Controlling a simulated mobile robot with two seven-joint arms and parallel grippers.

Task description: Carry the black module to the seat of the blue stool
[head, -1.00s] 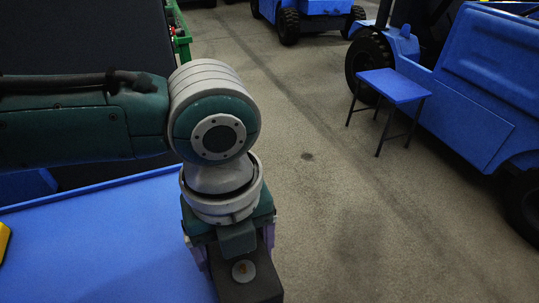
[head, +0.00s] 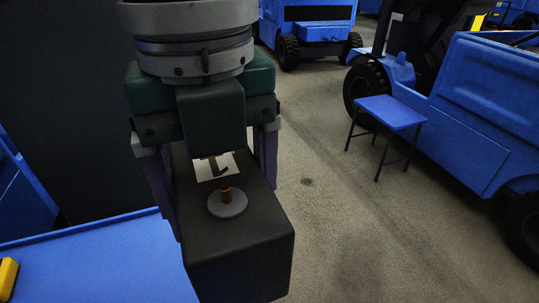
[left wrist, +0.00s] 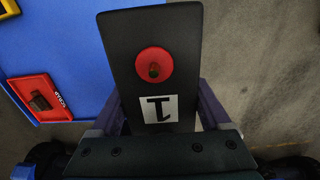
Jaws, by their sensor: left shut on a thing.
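The black module (head: 235,262) is a dark block with a white label and a grey disc with a small brown peg on the face toward the head camera. My left gripper (head: 224,208) has its purple fingers on both sides of it. In the left wrist view the module (left wrist: 120,55) shows a red disc and a white label, and it sits between the fingers of the gripper (left wrist: 160,108). The blue stool (head: 392,112) stands on the floor at right, its flat seat bare, apart from the module. My right gripper is not in view.
A blue table (head: 95,262) is at lower left, with a yellow thing (head: 8,278) at its edge. The left wrist view shows a red tray (left wrist: 45,75) on blue. A blue vehicle (head: 480,110) stands close behind the stool. Grey floor between is clear.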

